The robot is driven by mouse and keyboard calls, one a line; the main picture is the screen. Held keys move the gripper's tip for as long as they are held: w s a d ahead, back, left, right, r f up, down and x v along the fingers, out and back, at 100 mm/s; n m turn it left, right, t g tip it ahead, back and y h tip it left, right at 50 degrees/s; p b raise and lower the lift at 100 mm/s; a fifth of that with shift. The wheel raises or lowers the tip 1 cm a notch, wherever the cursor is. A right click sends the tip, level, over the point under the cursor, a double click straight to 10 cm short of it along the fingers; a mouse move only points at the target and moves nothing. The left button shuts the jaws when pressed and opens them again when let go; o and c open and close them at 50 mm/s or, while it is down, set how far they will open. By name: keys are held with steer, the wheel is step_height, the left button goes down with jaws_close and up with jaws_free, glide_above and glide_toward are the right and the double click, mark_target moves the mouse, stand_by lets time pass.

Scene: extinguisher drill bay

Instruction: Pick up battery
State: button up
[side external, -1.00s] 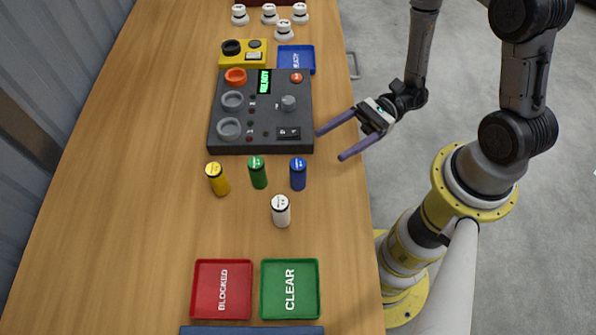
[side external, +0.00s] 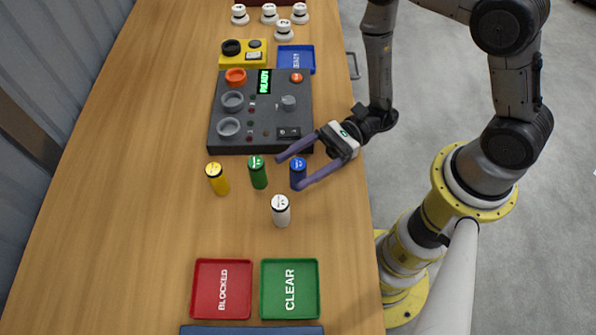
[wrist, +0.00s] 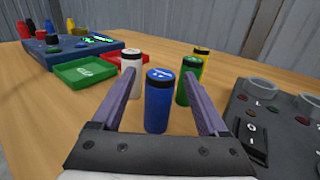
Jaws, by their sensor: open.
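Several upright batteries stand on the wooden table: yellow (side external: 218,180), green (side external: 258,173), blue (side external: 298,174) and white (side external: 281,212). My gripper (side external: 290,172) is open, its two purple fingers reaching from the right around the blue battery's position in the side view. In the wrist view, the blue battery (wrist: 159,101) stands between the open fingers, a little ahead of the palm. The white battery (wrist: 130,72) is behind the left finger, and the green battery (wrist: 186,80) and yellow battery (wrist: 202,66) are behind and right. I cannot tell whether a finger touches the blue battery.
A dark console (side external: 262,135) with round sockets stands close behind the batteries. A red tray (side external: 222,311) and a green tray (side external: 290,312) lie at the front. A blue tray (side external: 297,60) and yellow box (side external: 236,61) are farther back. The table's left side is clear.

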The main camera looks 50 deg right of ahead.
steer(key=shift+a, duration=0.25)
steer(key=shift+c, duration=0.4)
jaws_close()
steer(key=shift+r, duration=0.1)
